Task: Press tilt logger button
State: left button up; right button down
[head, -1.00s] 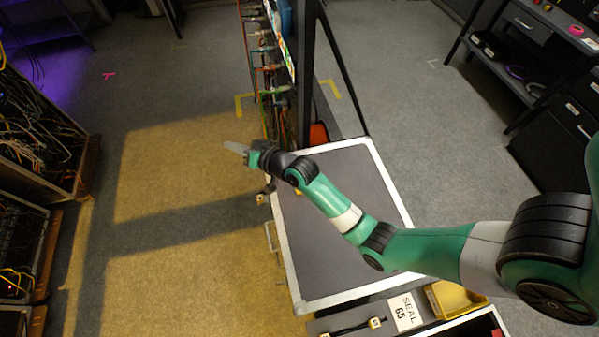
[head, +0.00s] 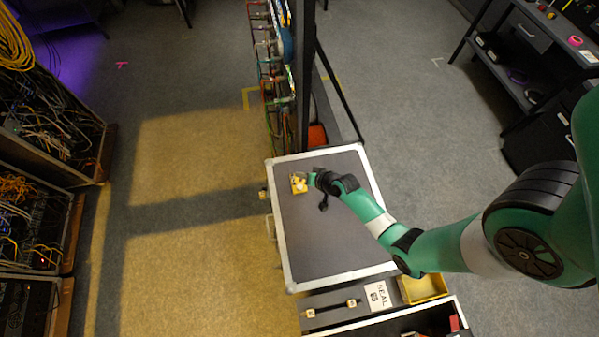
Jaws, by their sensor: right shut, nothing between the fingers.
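A small yellow device (head: 297,188), which looks like the tilt logger, sits near the far left corner of the grey-topped flight case (head: 330,235). A pale round spot shows on it, perhaps its button. My right gripper (head: 304,179) is shut and empty, with its tips right at or just over the device. Whether they touch it I cannot tell, and the tips partly cover it. My left gripper is out of view.
A dark truss upright (head: 306,80) with several coloured cables in clamps rises behind the case. A yellow bin (head: 423,288) and a white SEAL card (head: 379,296) lie at the near edge. Cable racks stand at left. The case top is otherwise clear.

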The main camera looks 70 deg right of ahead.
jog(key=b, duration=0.8)
send_over(301, 190)
jog(key=shift+f, duration=4.4)
jog(key=shift+f+b, duration=0.4)
jog(key=shift+b, duration=0.1)
jog(key=shift+f+b, duration=0.4)
jog(key=shift+f, duration=0.1)
jog(key=shift+r, duration=0.15)
jog(key=shift+r+p, duration=0.8)
jog(key=shift+p, duration=0.15)
notch_tip(301, 190, up, 5)
jog(key=p, duration=0.5)
